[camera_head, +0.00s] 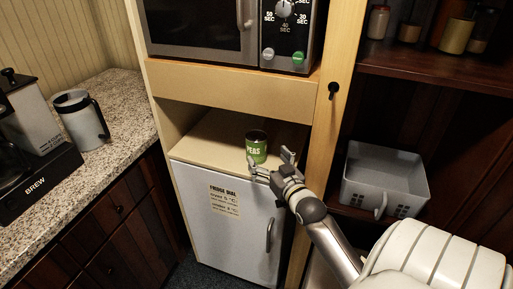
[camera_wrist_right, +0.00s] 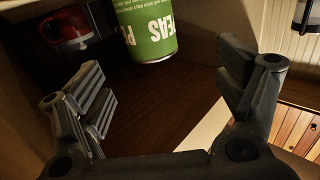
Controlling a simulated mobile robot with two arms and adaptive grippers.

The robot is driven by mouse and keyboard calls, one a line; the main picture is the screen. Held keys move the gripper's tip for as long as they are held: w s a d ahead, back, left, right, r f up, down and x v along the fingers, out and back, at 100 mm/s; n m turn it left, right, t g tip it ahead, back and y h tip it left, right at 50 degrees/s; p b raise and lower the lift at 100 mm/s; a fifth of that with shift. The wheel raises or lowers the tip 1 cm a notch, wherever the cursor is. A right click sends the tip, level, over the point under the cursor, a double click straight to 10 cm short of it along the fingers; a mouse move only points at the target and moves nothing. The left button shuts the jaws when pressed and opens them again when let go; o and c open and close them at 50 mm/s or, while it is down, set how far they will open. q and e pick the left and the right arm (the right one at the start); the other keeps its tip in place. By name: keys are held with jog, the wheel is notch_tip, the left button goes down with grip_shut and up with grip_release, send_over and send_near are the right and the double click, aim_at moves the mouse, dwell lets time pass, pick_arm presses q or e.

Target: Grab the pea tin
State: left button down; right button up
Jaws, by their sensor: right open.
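The pea tin (camera_head: 256,147) is a green can with white "PEAS" lettering. It stands on the shelf of the wooden cabinet, above the small fridge, near the shelf's front right. In the right wrist view the pea tin (camera_wrist_right: 146,28) shows upside down at the top centre, beyond the fingertips. My right gripper (camera_head: 273,164) is open and empty, just in front of and slightly right of the tin. Its two spread fingers (camera_wrist_right: 165,88) show in the wrist view with the tin beyond the gap, apart from it. My left gripper is not in view.
The white fridge (camera_head: 222,215) is below the shelf, and a microwave (camera_head: 205,27) is above it. The cabinet's right post (camera_head: 318,150) stands close to my right arm. A grey basket (camera_head: 382,176) sits on the dark shelves at right. A coffee machine (camera_head: 30,140) and steel mug (camera_head: 80,118) stand on the left counter.

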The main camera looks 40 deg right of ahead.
aim_at(256, 135)
jog(key=shift+w+d+r, duration=0.15)
jog(key=shift+d+r, duration=0.25)
jog(key=shift+w+d+r, duration=0.1)
jog(key=shift+w+d, duration=0.05)
jog(key=shift+w, duration=0.15)
jog(key=x, duration=0.4)
jog(key=shift+w+d+p, duration=0.1)
jog(key=shift+w+p, duration=0.25)
jog(key=shift+w+d+r, duration=0.15)
jog(key=shift+w+d, duration=0.05)
jog(key=shift+w, duration=0.25)
jog(key=p+x, duration=0.1)
jog(key=x, duration=0.2)
jog(key=shift+d+r, duration=0.15)
jog(key=shift+w+d, duration=0.15)
jog(key=shift+w, duration=0.35)
